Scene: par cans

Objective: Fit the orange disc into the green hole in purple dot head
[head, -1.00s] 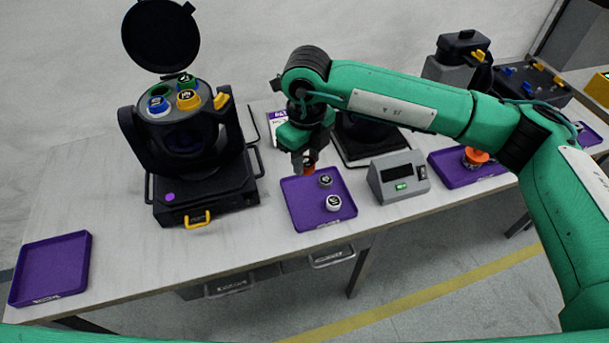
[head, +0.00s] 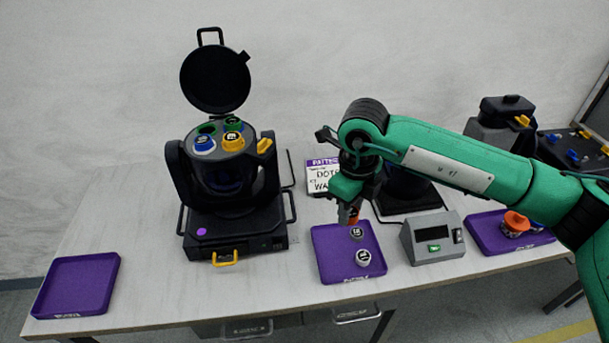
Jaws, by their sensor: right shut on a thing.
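The purple dot head is the black lamp head (head: 225,180) at left, its lid open and a purple dot (head: 202,232) on its base. In its top sit a blue-rimmed disc (head: 204,144), a yellow one (head: 233,141) and a green one (head: 232,123). The green-rimmed hole (head: 207,128) at the back left looks empty. My right gripper (head: 348,208) is shut on the orange disc (head: 349,216), over the back of the middle purple tray (head: 331,271). The gripper hides part of the disc. My left gripper is out of view.
Two grey discs (head: 362,258) lie in the middle tray. Another purple tray (head: 487,235) holds orange and blue pieces. An empty purple tray (head: 76,287) lies far left. A sign (head: 322,177) stands behind.

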